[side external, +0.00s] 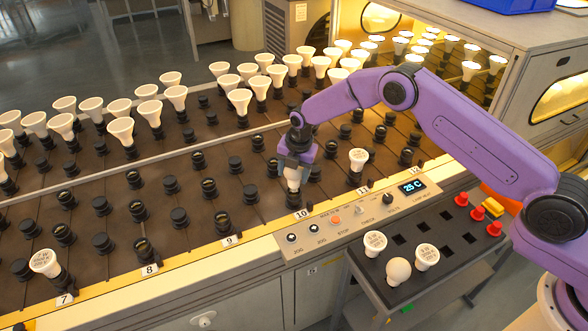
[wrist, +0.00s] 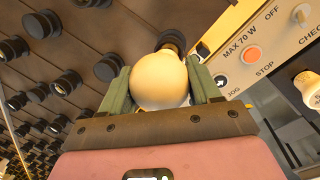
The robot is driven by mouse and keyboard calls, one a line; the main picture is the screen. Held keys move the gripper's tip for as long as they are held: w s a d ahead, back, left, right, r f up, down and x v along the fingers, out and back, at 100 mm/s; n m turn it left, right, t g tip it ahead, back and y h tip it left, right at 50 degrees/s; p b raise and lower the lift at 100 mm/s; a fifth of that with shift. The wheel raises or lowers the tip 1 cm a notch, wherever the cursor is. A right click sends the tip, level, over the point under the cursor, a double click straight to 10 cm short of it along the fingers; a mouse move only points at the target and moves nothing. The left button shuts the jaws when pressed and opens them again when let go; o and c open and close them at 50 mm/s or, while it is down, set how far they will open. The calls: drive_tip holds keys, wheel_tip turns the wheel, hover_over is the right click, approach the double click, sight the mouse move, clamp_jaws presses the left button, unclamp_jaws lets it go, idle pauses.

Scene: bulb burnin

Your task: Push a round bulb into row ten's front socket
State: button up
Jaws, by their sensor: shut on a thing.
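My gripper (side external: 294,170) is over the front of row ten, marked by the "10" label (side external: 301,215). Its jaws are shut on a round white bulb (side external: 293,181). In the wrist view the bulb (wrist: 159,81) sits between the two green fingers (wrist: 160,85). Row ten's front socket (side external: 294,198) is black and directly below the bulb. In the wrist view part of a dark socket (wrist: 172,40) shows just beyond the bulb. I cannot tell whether the bulb's base is touching or inside the socket. Another round bulb (side external: 398,271) stands in the black tray (side external: 402,292).
The control panel (side external: 352,218) with knobs and buttons lies just in front. The tray also holds two flared bulbs (side external: 427,257) and red pieces (side external: 477,213). Empty sockets (side external: 235,166) lie left.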

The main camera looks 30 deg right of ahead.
drive_tip(key=shift+f, duration=1)
drive_tip(key=o, duration=1.1)
drive_tip(key=shift+r, duration=0.1)
wheel_tip(320, 180, up, 17)
drive_tip(key=s, duration=0.3)
drive_tip(key=shift+d, duration=0.3)
